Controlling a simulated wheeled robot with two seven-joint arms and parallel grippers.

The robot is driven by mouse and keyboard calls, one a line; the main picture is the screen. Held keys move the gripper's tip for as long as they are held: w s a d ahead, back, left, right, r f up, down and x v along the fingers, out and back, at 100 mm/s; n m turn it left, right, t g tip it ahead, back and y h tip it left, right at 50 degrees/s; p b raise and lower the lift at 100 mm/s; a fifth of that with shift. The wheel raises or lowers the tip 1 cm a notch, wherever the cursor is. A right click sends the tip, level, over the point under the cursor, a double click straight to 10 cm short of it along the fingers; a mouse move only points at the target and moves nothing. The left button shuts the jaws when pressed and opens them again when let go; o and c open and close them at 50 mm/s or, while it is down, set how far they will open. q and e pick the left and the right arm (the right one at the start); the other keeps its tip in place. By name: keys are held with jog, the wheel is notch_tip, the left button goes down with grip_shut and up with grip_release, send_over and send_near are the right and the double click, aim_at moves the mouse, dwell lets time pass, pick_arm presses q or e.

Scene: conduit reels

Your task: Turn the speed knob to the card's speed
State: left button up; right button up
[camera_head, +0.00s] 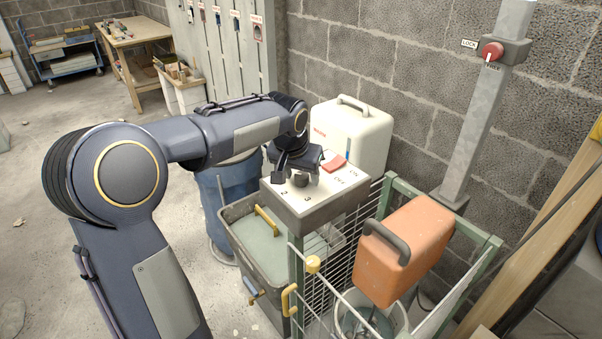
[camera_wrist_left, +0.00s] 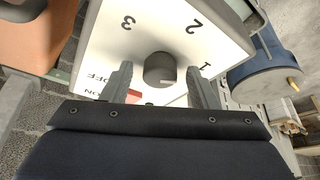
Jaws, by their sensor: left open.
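The speed knob (camera_head: 300,180) is a dark grey round knob on the white top of a control box (camera_head: 335,193). In the left wrist view the knob (camera_wrist_left: 159,67) has the numbers 1, 2 and 3 printed around it. A pale mark shows near the knob's lower edge there; I cannot tell for certain which setting it marks. My left gripper (camera_head: 297,168) is above the panel. In the left wrist view its open fingers (camera_wrist_left: 160,75) stand on either side of the knob, with gaps visible. I cannot make out a speed card. My right gripper is out of view.
A red switch (camera_head: 334,163) with ON and OFF labels sits beside the knob. A cream canister (camera_head: 352,140) stands behind the panel, and an orange one (camera_head: 402,250) to the right. A green-framed mesh guard (camera_head: 385,196), a grey bin (camera_head: 245,245) and a blue barrel (camera_head: 222,205) surround it.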

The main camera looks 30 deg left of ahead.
pick_arm(q)
jog(key=shift+c, duration=0.3)
jog(key=c, duration=0.9)
jog(key=n+y, duration=0.1)
jog(key=n, duration=0.2)
jog(key=n+g+y, duration=0.1)
jog(key=n, duration=0.2)
jog(key=shift+w+d+b, duration=0.1)
jog(key=shift+d+b, duration=0.1)
jog(key=shift+b, duration=0.15)
jog(key=n+g, duration=0.1)
jog(key=n, duration=0.1)
jog(key=n+y, duration=0.1)
jog(key=n, duration=0.2)
jog(key=shift+w+r+n+g+y, duration=0.1)
jog(key=shift+n+g+y, duration=0.2)
jog(key=shift+g, duration=0.1)
jog(key=o, duration=1)
jog(key=shift+c, duration=0.2)
